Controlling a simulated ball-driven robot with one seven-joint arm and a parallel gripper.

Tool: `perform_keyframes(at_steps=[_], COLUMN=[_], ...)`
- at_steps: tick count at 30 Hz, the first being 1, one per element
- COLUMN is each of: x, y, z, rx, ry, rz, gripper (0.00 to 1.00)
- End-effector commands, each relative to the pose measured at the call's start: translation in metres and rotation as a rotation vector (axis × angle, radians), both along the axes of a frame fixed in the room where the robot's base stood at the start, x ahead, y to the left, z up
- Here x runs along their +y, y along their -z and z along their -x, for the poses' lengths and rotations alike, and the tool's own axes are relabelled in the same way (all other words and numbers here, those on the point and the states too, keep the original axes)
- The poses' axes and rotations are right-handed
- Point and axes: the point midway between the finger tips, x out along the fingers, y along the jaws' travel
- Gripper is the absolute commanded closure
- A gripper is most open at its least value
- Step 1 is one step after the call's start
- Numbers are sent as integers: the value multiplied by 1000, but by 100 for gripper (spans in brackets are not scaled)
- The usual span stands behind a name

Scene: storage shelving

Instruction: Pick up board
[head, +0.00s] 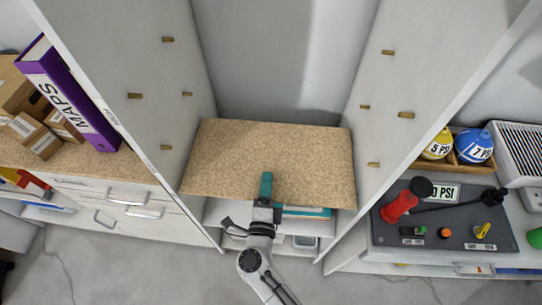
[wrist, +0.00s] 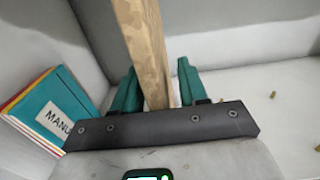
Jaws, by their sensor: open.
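The board (head: 235,150) is a flat, speckled tan panel lying between the two white side walls of the shelving in the head view. My gripper (head: 266,178) is at its front edge, with one teal finger showing above the board's top face. In the wrist view the board (wrist: 145,50) appears edge-on as a tan strip running between the two teal fingers of my gripper (wrist: 157,82). The fingers are open, one on each side of the board, with gaps visible. The other finger is hidden under the board in the head view.
Small pegs (head: 364,106) stick out of the side walls above the board. A teal manual (wrist: 52,110) lies below the board. A purple MAPS binder (head: 72,95) stands on the left counter. A grey panel (head: 440,225) with a red device is at right.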

Motion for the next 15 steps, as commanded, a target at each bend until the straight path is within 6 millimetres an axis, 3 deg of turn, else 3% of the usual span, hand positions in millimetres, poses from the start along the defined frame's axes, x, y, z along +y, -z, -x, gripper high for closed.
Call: perform_keyframes(at_steps=[3,10,15], x=[-1,-1,-1], y=[1,1,1], z=[-9,-10,-10], rx=[1,1,1], ry=[1,1,0], rz=[0,0,0], gripper=[57,57,73])
